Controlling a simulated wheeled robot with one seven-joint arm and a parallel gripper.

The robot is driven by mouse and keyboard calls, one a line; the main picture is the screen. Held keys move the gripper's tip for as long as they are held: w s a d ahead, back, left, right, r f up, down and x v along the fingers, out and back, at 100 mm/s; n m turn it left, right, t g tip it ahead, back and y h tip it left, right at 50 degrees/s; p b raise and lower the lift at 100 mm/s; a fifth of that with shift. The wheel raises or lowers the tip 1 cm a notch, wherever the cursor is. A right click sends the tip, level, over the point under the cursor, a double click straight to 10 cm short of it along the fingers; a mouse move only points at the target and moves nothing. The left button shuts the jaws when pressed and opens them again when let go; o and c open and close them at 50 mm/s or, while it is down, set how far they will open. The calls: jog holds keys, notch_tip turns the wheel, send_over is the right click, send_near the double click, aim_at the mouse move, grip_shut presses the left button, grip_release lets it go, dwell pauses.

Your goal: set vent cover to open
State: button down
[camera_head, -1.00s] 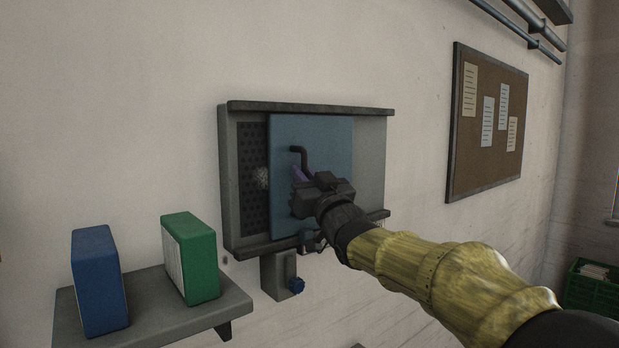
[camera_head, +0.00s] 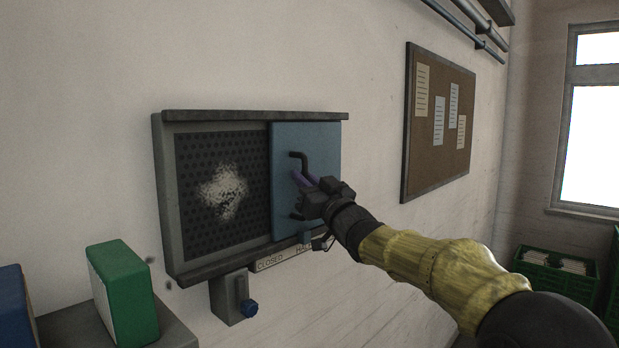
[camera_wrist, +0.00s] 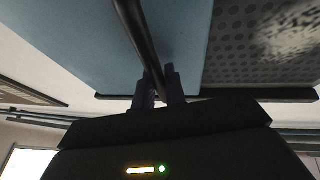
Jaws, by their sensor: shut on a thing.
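The vent cover is a blue sliding panel (camera_head: 287,143) in a grey wall frame (camera_head: 166,200). It stands at the right side of the frame. The perforated grille (camera_head: 250,165) to its left is bare, with a pale dusty patch on it. A dark bar handle (camera_head: 299,156) stands on the panel. My gripper (camera_head: 306,182) is shut on this handle. In the wrist view the two fingers (camera_wrist: 158,85) close around the dark bar (camera_wrist: 138,35), with the blue panel behind it. The label strip below reads "CLOSED" (camera_head: 270,264); the rest is partly hidden by my gripper.
A green binder (camera_head: 128,290) and a blue binder (camera_head: 12,310) stand on a shelf at lower left. A corkboard (camera_head: 436,150) hangs to the right. Green crates (camera_head: 555,270) stand at far right.

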dwell(0.3)
jog(key=c, duration=1.5)
grip_release()
jog(key=shift+a, duration=0.1)
jog(key=shift+o, duration=0.2)
jog(key=shift+f, duration=0.1)
jog(key=shift+s+d+f+b, duration=0.15)
jog(key=shift+s+d+b, duration=0.1)
jog(key=shift+b, duration=0.1)
jog(key=b+v, duration=0.8)
jog(key=v, duration=0.8)
jog(key=shift+s+d, duration=0.2)
jog(key=shift+s, duration=0.05)
